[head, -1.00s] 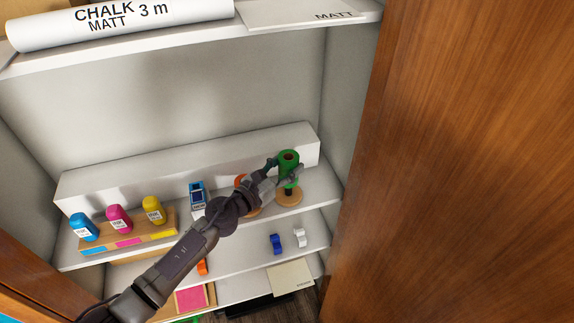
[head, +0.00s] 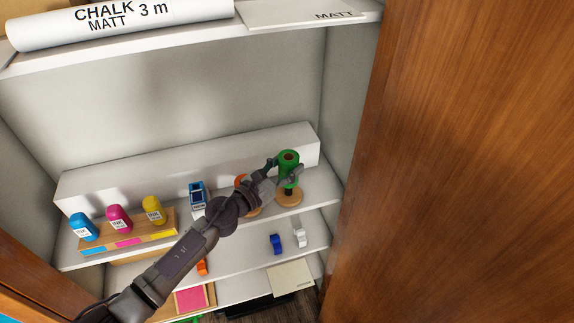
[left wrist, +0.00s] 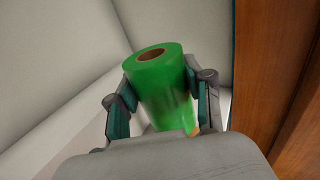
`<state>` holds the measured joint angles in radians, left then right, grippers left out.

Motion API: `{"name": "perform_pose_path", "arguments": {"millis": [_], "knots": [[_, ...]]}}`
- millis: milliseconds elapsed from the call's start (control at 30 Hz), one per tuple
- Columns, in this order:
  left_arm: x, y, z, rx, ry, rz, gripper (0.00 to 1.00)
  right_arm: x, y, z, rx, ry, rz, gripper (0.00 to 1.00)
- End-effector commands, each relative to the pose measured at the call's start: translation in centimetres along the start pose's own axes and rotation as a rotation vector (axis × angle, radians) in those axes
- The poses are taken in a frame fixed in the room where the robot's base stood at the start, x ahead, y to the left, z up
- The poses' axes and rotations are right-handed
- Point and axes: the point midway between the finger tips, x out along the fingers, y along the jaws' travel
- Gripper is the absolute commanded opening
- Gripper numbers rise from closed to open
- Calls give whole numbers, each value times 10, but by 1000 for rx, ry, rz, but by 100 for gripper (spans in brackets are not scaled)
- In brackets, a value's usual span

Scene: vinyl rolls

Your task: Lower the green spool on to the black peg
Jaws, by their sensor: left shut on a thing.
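The green spool (head: 289,166) is a green roll with a brown core, about upright above the round wooden base (head: 290,200) at the right end of the middle shelf. My left gripper (head: 285,172) is shut on it. In the left wrist view the green spool (left wrist: 160,85) sits between the two fingers of my left gripper (left wrist: 160,100). The head view does not show clearly how far the peg is inside the core. My right gripper is out of view.
An orange spool (head: 241,181) stands just left, partly behind my gripper. A blue box (head: 197,194) and ink bottles (head: 119,217) stand farther left. A white ledge (head: 150,172) runs behind. The wooden door (head: 460,160) is close on the right.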

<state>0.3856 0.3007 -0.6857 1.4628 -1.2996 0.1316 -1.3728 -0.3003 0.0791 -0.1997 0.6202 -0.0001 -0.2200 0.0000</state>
Motion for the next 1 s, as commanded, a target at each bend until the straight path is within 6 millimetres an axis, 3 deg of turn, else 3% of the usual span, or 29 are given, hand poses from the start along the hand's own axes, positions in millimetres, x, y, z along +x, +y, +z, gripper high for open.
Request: {"name": "perform_pose_path", "arguments": {"millis": [200,1000], "knots": [[0,0,-8,0,-1,0,0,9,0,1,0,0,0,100],[0,0,2,0,-1,0,0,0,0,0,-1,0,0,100]]}}
